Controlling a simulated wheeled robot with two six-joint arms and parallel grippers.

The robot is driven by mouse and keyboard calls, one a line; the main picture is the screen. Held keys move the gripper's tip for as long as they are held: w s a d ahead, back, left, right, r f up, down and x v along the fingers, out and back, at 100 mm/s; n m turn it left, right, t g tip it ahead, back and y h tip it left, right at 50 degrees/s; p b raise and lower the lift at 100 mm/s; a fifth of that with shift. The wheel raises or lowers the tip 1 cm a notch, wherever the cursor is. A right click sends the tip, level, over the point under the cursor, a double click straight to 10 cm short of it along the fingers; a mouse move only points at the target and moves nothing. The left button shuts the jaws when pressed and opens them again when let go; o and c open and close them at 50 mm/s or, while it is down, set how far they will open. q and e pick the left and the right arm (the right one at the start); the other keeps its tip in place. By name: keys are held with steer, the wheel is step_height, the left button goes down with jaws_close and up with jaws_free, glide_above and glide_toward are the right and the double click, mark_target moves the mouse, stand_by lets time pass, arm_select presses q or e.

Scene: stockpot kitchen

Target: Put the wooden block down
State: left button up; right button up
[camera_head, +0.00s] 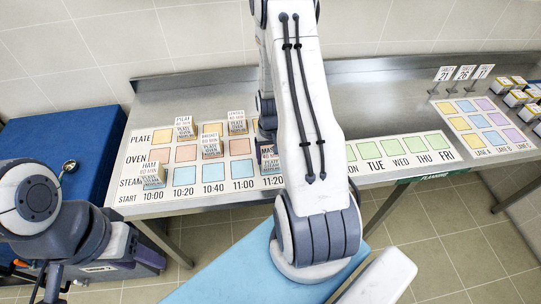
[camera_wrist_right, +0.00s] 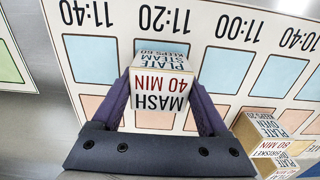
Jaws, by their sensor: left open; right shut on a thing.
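The wooden block marked MASH 40 MIN (camera_wrist_right: 160,100) is between the two fingers of my right gripper (camera_wrist_right: 165,92). In the head view the block (camera_head: 268,158) is partly behind my right arm. It is over the 11:20 column of the schedule board (camera_head: 135,160), overlapping the blue steam cell in the wrist view. I cannot tell whether it touches the board. My left arm is at the lower left, away from the board; its gripper (camera_head: 48,288) shows only in part there, open, with no block visible in it.
Other labelled blocks stand on the board: one in the 10:00 steam cell (camera_head: 153,175), one near 10:40 (camera_head: 212,146), others in the top row (camera_head: 237,122). A green weekday strip (camera_head: 400,146) and a coloured board with cards (camera_head: 487,122) lie to the right.

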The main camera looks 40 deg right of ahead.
steer(key=shift+f, duration=0.15)
steer(key=o, duration=1.4)
steer(key=shift+r, duration=0.45)
step_height(320, 180, up, 12)
steer(key=f+b, duration=0.1)
steer(key=b, duration=0.1)
steer(key=a+r+n, duration=0.3)
steer(key=a+r, duration=0.1)
steer(key=a, duration=0.6)
steer(key=s+a+r+n, duration=0.2)
steer(key=a+r+n, duration=0.15)
steer(key=a, duration=0.65)
steer(key=s+a+r+n, duration=0.1)
steer(key=s+a+n, duration=0.1)
steer(key=s+a, duration=0.1)
steer(key=s+a+r+n, duration=0.1)
steer(key=s+a+n, duration=0.2)
steer(key=s, duration=0.3)
steer(key=s+a+r+n+y, duration=0.1)
steer(key=s+a+n, duration=0.1)
steer(key=s+a, duration=0.3)
steer(key=shift+s+r, duration=0.1)
steer(key=shift+s, duration=0.1)
